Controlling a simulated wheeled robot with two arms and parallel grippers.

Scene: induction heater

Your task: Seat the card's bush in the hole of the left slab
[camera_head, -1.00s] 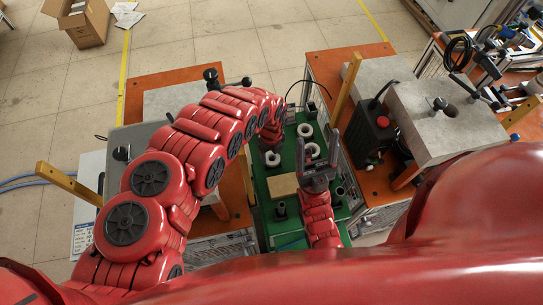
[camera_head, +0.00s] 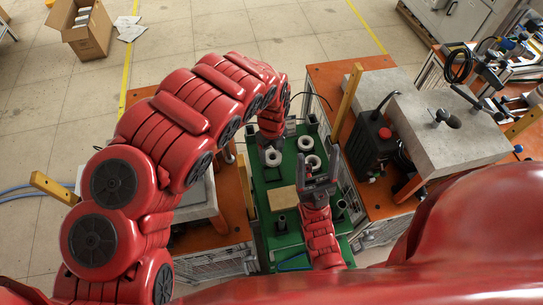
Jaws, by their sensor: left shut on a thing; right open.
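My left arm comes in from the left and bends down over the green tray (camera_head: 258,185). My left gripper (camera_head: 268,142) points down there, shut. A pale ring-shaped bush (camera_head: 273,158) shows right at its tip and appears held, though the fingers are too small to make out. Two more pale ring bushes, a farther one (camera_head: 305,143) and a nearer one (camera_head: 312,161), are on the tray. My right gripper (camera_head: 318,174) is open and empty above the tray, its fingers pointing away. The left slab (camera_head: 200,205) is grey and mostly hidden behind my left arm; its hole is not visible.
A tan block (camera_head: 283,197) and dark cylinders (camera_head: 282,222) are on the tray. A grey slab (camera_head: 450,130) and a black box with a red button (camera_head: 372,147) stand on the right orange table. Wooden posts (camera_head: 347,100) rise beside the tray.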

